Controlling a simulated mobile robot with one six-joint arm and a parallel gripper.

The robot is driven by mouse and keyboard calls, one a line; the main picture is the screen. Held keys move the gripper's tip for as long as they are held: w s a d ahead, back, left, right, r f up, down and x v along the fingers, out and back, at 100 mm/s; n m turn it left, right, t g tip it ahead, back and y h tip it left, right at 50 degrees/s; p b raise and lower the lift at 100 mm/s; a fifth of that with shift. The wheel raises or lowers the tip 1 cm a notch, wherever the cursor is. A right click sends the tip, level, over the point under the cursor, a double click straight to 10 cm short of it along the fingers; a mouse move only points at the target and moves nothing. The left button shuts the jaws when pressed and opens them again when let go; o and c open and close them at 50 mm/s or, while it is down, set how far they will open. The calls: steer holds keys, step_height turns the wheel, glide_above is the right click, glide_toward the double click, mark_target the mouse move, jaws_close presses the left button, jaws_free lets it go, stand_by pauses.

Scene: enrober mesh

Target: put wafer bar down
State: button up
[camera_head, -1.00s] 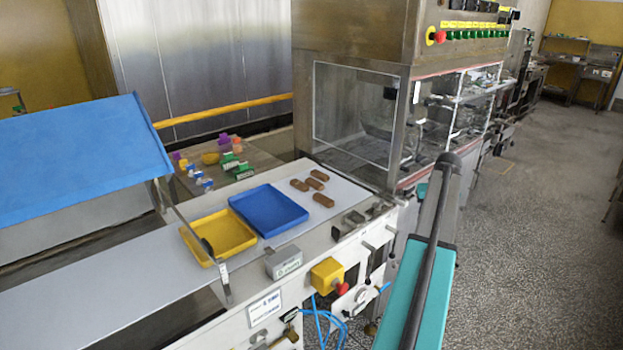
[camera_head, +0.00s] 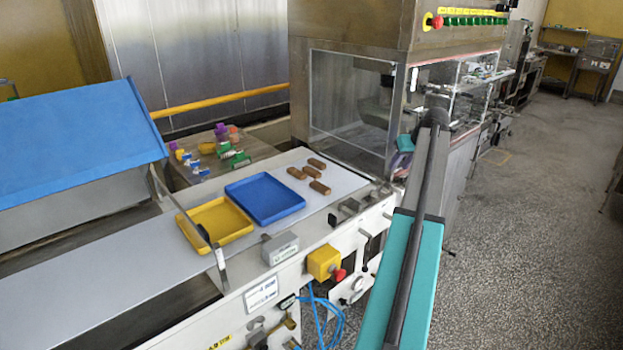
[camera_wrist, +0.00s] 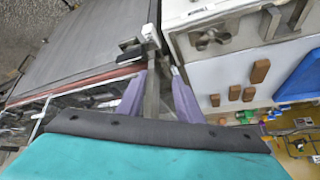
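Several brown wafer bars lie on the white belt, such as one (camera_head: 316,163) by the enrober opening and one (camera_head: 320,187) nearer the front edge. In the wrist view they lie at right, one of them (camera_wrist: 260,71) next to the blue tray. My gripper (camera_wrist: 157,75) shows in the wrist view with its two purple fingers apart. No bar shows between them. It is to the side of the bars, over the machine's edge. In the head view the fingers are mostly hidden by my arm.
A blue tray (camera_head: 262,221) and a yellow tray (camera_head: 246,234) stand side by side on the belt, both empty. The enrober's clear-walled housing (camera_head: 345,100) rises behind the bars. A yellow box with a red button (camera_head: 324,263) is on the front side. Bare belt (camera_head: 100,270) lies at left.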

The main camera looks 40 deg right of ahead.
steer(key=w+a+f+n+t+y+b, duration=0.1)
steer(key=w+a+n+t+b, duration=0.4)
steer(key=w+a, duration=0.9)
steer(key=w+n+y+b, duration=0.1)
steer(key=w+b, duration=0.1)
steer(key=w, duration=0.1)
steer(key=shift+w, duration=0.15)
steer(key=shift+a+f, duration=0.1)
steer(key=shift+f, duration=0.05)
steer(key=p, duration=0.2)
glide_toward(311, 172)
steer(key=shift+w+d+f, duration=0.35)
steer(key=shift+w+f, duration=0.2)
steer(key=shift+w, duration=0.15)
steer(key=shift+w+d+f, duration=0.35)
steer(key=shift+w+f, duration=0.15)
steer(key=shift+w, duration=0.2)
steer(key=shift+w, duration=0.1)
